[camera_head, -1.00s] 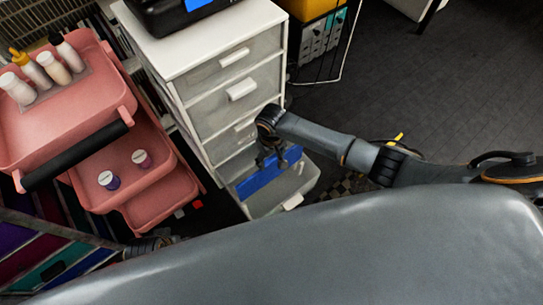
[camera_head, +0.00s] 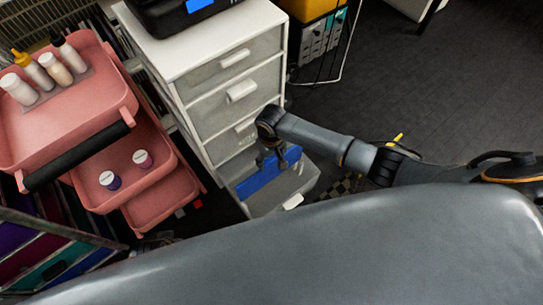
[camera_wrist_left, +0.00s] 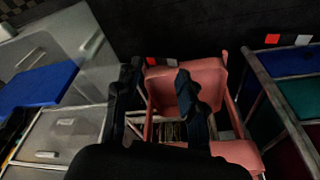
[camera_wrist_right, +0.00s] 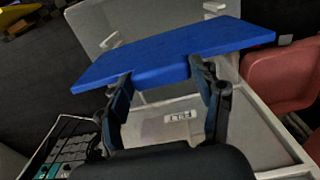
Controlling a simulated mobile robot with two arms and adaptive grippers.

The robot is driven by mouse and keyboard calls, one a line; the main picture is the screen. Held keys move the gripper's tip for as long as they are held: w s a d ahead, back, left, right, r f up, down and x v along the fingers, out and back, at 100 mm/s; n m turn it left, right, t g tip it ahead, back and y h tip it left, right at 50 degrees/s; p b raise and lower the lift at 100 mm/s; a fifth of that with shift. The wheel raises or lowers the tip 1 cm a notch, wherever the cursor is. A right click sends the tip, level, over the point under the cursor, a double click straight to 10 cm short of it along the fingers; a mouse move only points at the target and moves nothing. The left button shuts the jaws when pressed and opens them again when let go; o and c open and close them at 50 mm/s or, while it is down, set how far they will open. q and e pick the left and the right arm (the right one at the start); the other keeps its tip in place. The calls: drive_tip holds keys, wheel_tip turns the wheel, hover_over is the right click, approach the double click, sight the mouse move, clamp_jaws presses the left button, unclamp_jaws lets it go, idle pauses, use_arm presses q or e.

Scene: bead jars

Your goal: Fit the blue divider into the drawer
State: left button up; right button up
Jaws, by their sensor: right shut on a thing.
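The blue divider (camera_head: 262,182) is a flat rectangular panel, held over the open bottom drawer (camera_head: 309,182) of the white cabinet. My right gripper (camera_head: 273,158) is shut on its edge. In the right wrist view the divider (camera_wrist_right: 170,54) lies across the view between the fingertips, with the grey translucent drawer (camera_wrist_right: 150,14) behind it. The divider looks askew to the drawer walls; I cannot tell whether it touches them. My left gripper (camera_wrist_left: 160,84) is open and empty, with the pink cart beyond its fingers.
A pink cart (camera_head: 70,100) with bottles on top and two small jars on a lower shelf stands left of the cabinet (camera_head: 225,62). A black device (camera_head: 178,14) sits on the cabinet. Dark floor (camera_head: 420,100) lies open at the right. Coloured drawers (camera_head: 40,255) stand at the lower left.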

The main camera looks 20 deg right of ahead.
use_arm(q)
drive_tip(key=shift+w+f, duration=0.1)
drive_tip(key=shift+f, duration=0.25)
drive_tip(key=shift+r, duration=0.1)
idle(0.5)
use_arm(e)
drive_tip(key=shift+p, duration=0.3)
use_arm(q)
drive_tip(key=shift+s+f, duration=0.25)
drive_tip(key=shift+f, duration=0.25)
drive_tip(key=shift+s+f, duration=0.2)
drive_tip(key=shift+f, duration=0.25)
drive_tip(key=shift+w+f, duration=0.15)
drive_tip(key=shift+f, duration=0.15)
